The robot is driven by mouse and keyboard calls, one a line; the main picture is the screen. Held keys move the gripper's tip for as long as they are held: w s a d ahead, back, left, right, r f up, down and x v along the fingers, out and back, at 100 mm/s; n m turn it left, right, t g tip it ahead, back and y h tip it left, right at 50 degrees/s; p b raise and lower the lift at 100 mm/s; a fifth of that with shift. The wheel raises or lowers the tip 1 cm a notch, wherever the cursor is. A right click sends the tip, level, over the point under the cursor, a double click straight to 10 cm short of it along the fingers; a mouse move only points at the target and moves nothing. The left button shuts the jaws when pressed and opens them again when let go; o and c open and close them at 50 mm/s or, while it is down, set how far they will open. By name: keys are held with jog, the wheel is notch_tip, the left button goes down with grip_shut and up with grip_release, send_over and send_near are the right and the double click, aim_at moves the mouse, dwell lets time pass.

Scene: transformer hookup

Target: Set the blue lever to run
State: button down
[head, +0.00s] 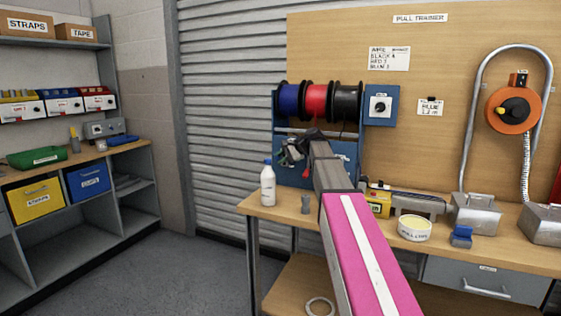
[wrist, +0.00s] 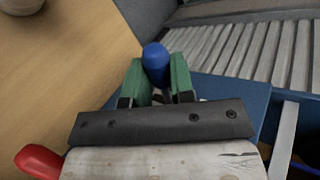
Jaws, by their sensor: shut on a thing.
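The blue lever shows as a round blue knob (wrist: 156,56) in the wrist view. My gripper (wrist: 157,75) has its green fingers on either side of the knob, shut on it. The knob's end stands out past the fingertips, and the lever's lower part is hidden. In the head view my gripper (head: 290,152) is at the blue spool stand (head: 291,176), below the wire spools. My arm covers part of the stand there, and I cannot make out the blue lever or any run marking.
A red handle (wrist: 40,162) lies near the lower left of the wrist view.

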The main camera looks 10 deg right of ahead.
dwell(0.5)
jog(key=c, duration=1)
grip_release()
jog(key=shift+o, duration=0.2)
jog(key=shift+r, duration=0.1)
jog(key=v, duration=1)
jog(key=shift+d+r, duration=0.15)
jog(key=shift+d, duration=0.2)
jog(key=shift+s, duration=0.1)
jog(key=shift+s, duration=0.1)
